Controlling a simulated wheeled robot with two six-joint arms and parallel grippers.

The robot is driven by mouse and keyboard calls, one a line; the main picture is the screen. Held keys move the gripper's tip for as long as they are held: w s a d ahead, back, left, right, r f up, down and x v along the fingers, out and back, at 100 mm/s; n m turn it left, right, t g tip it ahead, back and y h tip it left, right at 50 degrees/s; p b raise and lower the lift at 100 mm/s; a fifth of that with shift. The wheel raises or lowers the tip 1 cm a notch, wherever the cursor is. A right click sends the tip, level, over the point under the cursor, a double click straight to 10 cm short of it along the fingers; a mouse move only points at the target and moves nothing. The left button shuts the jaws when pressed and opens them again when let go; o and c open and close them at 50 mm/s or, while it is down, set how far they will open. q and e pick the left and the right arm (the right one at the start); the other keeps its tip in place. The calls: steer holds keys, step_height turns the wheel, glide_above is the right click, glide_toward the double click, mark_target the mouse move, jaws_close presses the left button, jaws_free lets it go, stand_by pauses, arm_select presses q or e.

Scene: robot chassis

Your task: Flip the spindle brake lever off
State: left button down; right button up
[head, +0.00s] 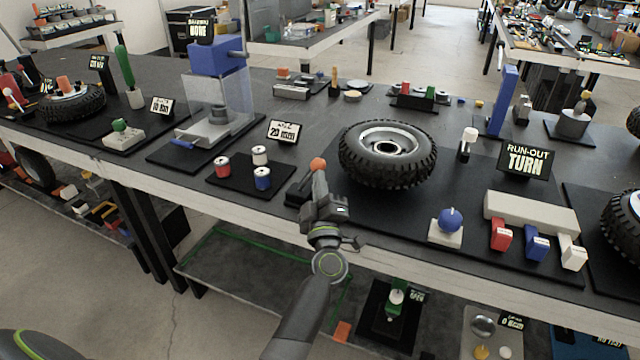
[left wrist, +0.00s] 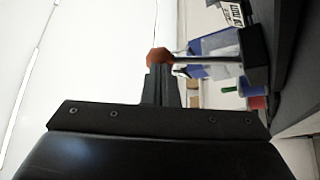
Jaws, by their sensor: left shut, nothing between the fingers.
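The brake lever has an orange ball knob (head: 318,164) and stands by a black base (head: 300,190) at the table's front edge, left of the mounted wheel (head: 388,152). My left gripper (head: 320,182) is shut and empty, its fingertips right at the knob from the front. In the left wrist view the knob (left wrist: 158,56) sits at the tips of the shut fingers (left wrist: 158,80), and the lever's rod (left wrist: 208,59) runs right to the dark base (left wrist: 255,55). I cannot tell whether the fingers touch the knob. My right gripper is not in view.
A black mat with red, white and blue spools (head: 262,178) lies to the left. On the right are a blue ball knob (head: 450,219), a white block with red, blue and white levers (head: 530,212), and a RUN-OUT TURN sign (head: 525,160). A lower shelf (head: 250,270) runs below.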

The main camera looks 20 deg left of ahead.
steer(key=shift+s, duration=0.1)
